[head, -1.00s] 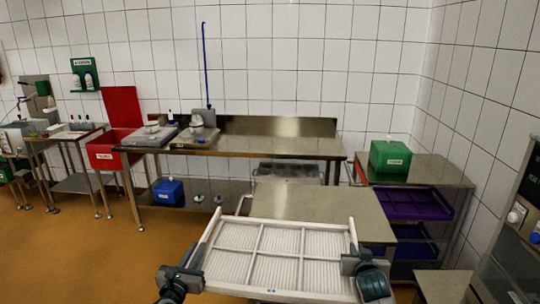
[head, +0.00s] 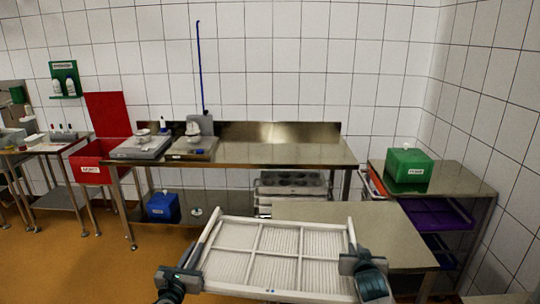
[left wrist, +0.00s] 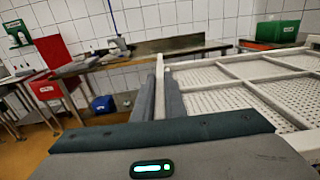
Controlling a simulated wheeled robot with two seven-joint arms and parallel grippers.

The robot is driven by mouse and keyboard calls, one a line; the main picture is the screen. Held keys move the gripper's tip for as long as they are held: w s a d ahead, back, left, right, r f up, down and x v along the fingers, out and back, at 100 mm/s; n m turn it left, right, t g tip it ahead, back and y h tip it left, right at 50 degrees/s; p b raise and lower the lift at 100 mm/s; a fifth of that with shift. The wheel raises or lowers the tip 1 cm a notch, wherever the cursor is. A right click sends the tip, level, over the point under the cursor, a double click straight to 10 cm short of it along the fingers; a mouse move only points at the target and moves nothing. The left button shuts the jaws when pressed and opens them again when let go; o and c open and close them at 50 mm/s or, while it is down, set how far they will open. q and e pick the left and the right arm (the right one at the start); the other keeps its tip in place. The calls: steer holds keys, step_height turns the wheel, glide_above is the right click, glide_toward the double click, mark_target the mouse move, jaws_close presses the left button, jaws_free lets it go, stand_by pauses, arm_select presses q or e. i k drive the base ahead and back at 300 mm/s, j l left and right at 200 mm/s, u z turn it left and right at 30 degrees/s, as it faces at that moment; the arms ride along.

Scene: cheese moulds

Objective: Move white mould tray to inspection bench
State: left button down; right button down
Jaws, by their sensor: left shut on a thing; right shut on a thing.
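The white mould tray (head: 301,223) is a shallow frame split into several ribbed compartments. It is held roughly level in front of me at the bottom of the head view. My left gripper (head: 190,272) is shut on its left side near the front corner, and my right gripper (head: 357,262) is shut on its right side. In the left wrist view the fingers (left wrist: 160,98) clamp the tray's side rail (left wrist: 162,75). A low steel-topped table (head: 405,240) stands just behind and to the right of the tray. I cannot tell which surface is the inspection bench.
A long steel bench (head: 290,152) along the wall carries scales (head: 190,147). A green box (head: 409,170) sits on a side table (head: 462,182) at right. A blue crate (head: 163,206) is on the lower shelf. Orange floor is clear at left.

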mark_target(258, 151)
steer(key=i+j, duration=0.25)
steer(key=i+j+z, duration=0.1)
steer(key=j, duration=0.35)
steer(key=i+j, duration=0.35)
steer(key=i+j+z, duration=0.1)
steer(key=j, duration=0.3)
steer(key=i+j, duration=0.3)
steer(key=i+j+z, duration=0.1)
steer(key=j, duration=0.35)
steer(key=i+j, duration=0.3)
steer(key=i+j+z, duration=0.1)
steer(key=i+j, duration=0.4)
steer(key=i+j+z, duration=0.1)
steer(key=i, duration=0.5)
steer(key=i+l, duration=0.3)
steer(key=z, duration=0.05)
